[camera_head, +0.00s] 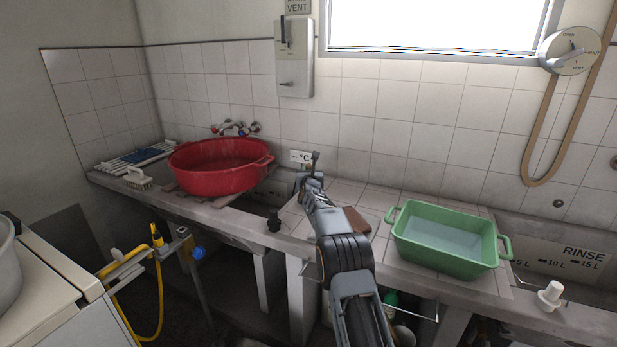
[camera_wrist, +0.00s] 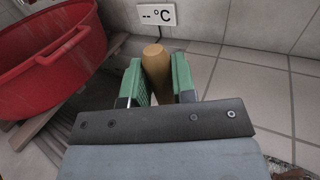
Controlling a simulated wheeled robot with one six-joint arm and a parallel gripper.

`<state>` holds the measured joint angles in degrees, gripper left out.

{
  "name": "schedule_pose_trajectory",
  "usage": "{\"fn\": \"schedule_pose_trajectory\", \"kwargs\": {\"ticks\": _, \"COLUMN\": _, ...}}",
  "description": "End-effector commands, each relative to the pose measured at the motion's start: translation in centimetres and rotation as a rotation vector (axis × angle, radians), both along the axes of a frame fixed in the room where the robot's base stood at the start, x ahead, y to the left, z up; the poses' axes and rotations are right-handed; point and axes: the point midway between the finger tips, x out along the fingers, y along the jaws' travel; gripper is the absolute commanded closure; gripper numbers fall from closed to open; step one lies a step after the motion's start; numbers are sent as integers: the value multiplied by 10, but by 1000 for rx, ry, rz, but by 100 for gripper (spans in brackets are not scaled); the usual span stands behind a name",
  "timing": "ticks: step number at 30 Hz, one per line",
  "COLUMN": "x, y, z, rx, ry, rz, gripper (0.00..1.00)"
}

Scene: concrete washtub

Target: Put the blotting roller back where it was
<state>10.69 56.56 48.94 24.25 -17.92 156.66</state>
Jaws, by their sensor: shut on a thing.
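My gripper (camera_head: 309,180) is over the tiled counter, between the red tub and the green basin, near the wall. In the wrist view my gripper (camera_wrist: 158,82) has its green pads closed on the sides of a tan, rounded, upright handle (camera_wrist: 155,62). I take this for the handle of the blotting roller. The rest of the held thing is hidden by my gripper, so I cannot tell whether it touches the counter.
The red tub (camera_head: 219,171) stands left on wooden slats, and the green basin (camera_head: 443,245) with water stands right. A brown block (camera_head: 357,221) lies between my arm and the basin. A temperature display (camera_head: 300,157) is on the wall behind.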

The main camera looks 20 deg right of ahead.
Motion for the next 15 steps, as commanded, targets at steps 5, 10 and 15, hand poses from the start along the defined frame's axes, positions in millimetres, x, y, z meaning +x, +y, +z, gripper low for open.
{"fn": "schedule_pose_trajectory", "kwargs": {"ticks": 5, "x": 0, "y": 0, "z": -17, "rx": -1, "ry": -3, "rz": 1, "gripper": 100}}
{"fn": "schedule_pose_trajectory", "kwargs": {"ticks": 10, "x": 0, "y": 0, "z": -16, "rx": -1, "ry": -4, "rz": 1, "gripper": 100}}
{"fn": "schedule_pose_trajectory", "kwargs": {"ticks": 15, "x": 0, "y": 0, "z": -19, "rx": 0, "ry": -4, "rz": 1, "gripper": 100}}
